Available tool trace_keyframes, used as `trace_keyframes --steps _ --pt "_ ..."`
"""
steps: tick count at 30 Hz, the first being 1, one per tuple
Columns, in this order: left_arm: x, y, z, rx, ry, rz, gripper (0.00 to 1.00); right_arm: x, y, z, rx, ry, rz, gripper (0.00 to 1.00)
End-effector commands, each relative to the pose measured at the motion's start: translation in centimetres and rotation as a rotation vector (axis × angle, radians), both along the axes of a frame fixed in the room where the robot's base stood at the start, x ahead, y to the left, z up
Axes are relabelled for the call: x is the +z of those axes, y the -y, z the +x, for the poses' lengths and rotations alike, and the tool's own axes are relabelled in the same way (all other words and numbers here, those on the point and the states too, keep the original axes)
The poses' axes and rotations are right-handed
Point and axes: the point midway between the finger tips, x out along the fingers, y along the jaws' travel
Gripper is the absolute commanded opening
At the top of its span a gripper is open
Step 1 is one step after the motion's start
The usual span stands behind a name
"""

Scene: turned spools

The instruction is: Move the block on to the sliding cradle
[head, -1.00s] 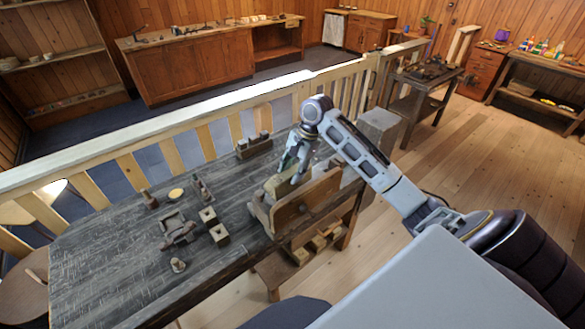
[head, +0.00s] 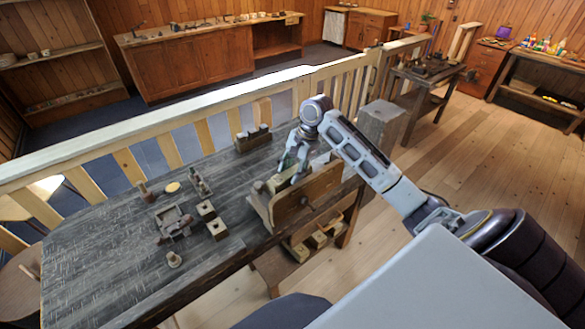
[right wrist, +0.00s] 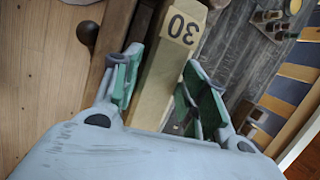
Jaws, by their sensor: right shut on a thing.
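The block (right wrist: 158,80) is a pale yellow wooden bar with a "30" label on its end, in the right wrist view. My right gripper (right wrist: 162,88) is shut on it, with a green-padded finger on each side. In the head view the right gripper (head: 292,160) points down over a brown wooden holder with an upright board (head: 310,195), at the table's right end; this may be the sliding cradle. The block (head: 282,178) shows only partly there, behind the board. I cannot tell whether it touches the holder. My left gripper is not in view.
The dark table (head: 110,250) carries small wooden pieces, including two square blocks with holes (head: 217,229) and a toothed tray (head: 172,220), left of the holder. A rack with pegs (head: 252,138) stands at the back edge. A pale railing (head: 170,110) runs behind. The table's left part is clear.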

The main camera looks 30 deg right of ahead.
Motion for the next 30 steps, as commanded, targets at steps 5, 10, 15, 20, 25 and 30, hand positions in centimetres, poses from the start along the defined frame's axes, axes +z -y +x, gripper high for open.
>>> trace_keyframes --steps 5,10,15,20,25,30 --pt "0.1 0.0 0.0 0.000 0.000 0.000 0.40 -0.8 0.0 0.0 0.000 -0.001 0.001 0.05" --pt "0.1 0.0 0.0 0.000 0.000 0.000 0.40 -1.7 0.0 -0.1 0.002 -0.002 0.000 0.05" --pt "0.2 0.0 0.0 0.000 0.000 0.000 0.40 -2.6 0.0 -0.1 0.001 -0.005 -0.001 0.05" --pt "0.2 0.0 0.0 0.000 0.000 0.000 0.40 -3.5 0.0 -0.2 0.002 -0.008 -0.001 0.05" --pt "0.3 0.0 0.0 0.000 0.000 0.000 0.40 -4.3 -0.1 -0.3 0.004 -0.012 -0.001 0.05" --pt "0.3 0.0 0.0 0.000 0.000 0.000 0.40 -4.7 -0.1 -0.4 0.005 -0.013 -0.001 0.05"
